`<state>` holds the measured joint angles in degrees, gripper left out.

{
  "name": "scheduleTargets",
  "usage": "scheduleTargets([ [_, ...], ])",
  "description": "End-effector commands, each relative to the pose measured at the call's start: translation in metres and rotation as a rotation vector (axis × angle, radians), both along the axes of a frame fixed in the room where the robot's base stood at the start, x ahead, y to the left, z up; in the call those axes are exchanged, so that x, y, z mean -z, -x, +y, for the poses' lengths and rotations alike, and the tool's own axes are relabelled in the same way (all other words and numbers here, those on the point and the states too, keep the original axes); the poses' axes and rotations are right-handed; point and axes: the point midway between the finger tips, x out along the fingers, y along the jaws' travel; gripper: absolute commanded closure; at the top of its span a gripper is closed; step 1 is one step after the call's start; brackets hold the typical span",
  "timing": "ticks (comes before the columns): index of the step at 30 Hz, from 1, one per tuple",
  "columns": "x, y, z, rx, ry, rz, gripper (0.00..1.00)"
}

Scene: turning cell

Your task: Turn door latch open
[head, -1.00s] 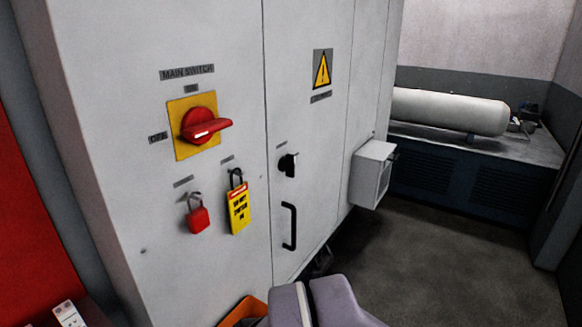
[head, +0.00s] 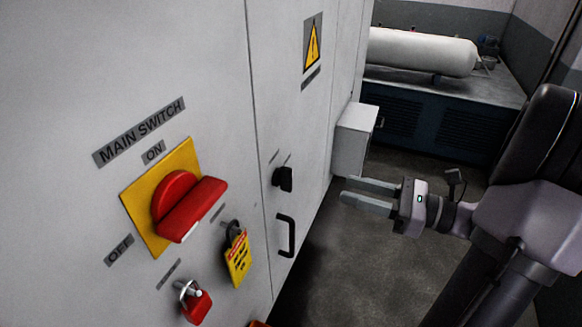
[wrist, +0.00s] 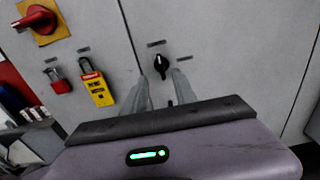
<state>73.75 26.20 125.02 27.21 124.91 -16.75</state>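The door latch is a small black knob (head: 284,179) on the grey cabinet door, above a black pull handle (head: 286,236). In the wrist view the latch (wrist: 162,66) shows beyond and between the fingertips, its grip roughly upright. My gripper (head: 345,188) is at the right of the head view, its fingers parallel, apart and empty. It points left toward the door and is apart from the latch. In the wrist view the gripper (wrist: 162,80) has a clear gap between its fingers. The pull handle is mostly hidden there by the gripper body.
The red main switch (head: 182,205) sits on a yellow plate at left. Below hang a red padlock (head: 196,305) and a yellow-tagged lock (head: 238,258). A grey box (head: 352,140) juts out beyond the door. Floor (head: 335,255) beside the cabinet is clear.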

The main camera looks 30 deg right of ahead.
Motion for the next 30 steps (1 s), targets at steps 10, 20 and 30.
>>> scheduleTargets([
  [10,0.001,-0.064,0.053,-0.007,0.001,0.002,0.66],
  [20,0.000,-0.102,0.081,-0.004,0.000,0.002,0.66],
  [30,0.000,-0.105,0.083,-0.003,0.001,0.003,0.70],
])
